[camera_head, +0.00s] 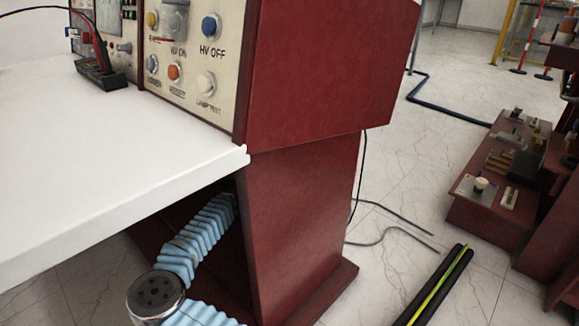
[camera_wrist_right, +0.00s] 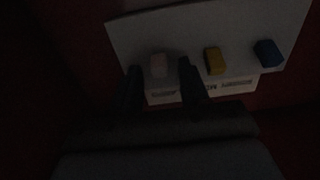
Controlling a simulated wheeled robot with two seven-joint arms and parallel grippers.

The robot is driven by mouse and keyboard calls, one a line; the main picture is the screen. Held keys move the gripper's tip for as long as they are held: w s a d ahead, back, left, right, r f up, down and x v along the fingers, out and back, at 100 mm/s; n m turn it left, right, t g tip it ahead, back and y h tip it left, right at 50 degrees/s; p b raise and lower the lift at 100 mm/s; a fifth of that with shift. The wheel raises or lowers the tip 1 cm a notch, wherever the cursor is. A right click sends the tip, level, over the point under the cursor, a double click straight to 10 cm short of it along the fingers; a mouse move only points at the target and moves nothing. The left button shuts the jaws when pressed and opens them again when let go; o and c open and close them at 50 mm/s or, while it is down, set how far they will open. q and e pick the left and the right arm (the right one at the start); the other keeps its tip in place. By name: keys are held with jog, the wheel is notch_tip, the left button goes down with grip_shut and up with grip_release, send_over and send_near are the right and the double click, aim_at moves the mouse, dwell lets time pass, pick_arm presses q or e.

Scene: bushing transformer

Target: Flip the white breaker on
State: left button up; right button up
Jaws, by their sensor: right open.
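In the dark right wrist view, a small white block (camera_wrist_right: 158,65), which looks like the white breaker, stands on a pale panel (camera_wrist_right: 130,35). A yellow one (camera_wrist_right: 214,61) and a blue one (camera_wrist_right: 268,53) sit to its right. My right gripper (camera_wrist_right: 158,77) is open and empty, with one finger on each side of the white block in the picture. I cannot tell the depth gap or whether a finger touches it. The switch position is too dark to tell. Neither gripper shows in the head view.
In the head view, a dark red cabinet (camera_head: 305,85) carries a control panel (camera_head: 190,60) above a white worktop (camera_head: 90,160). Light blue ribbed insulators (camera_head: 197,240) are below. Black cables (camera_head: 390,231) lie on the floor. A red equipment stand (camera_head: 480,225) is at right.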

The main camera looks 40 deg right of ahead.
grip_shut()
jog(key=y+p, duration=0.1)
jog(key=r+y+p, duration=0.1)
jog(key=y+p, duration=0.2)
jog(key=p, duration=0.1)
jog(key=shift+d+r, duration=0.3)
jog(key=shift+r, duration=0.05)
grip_release()
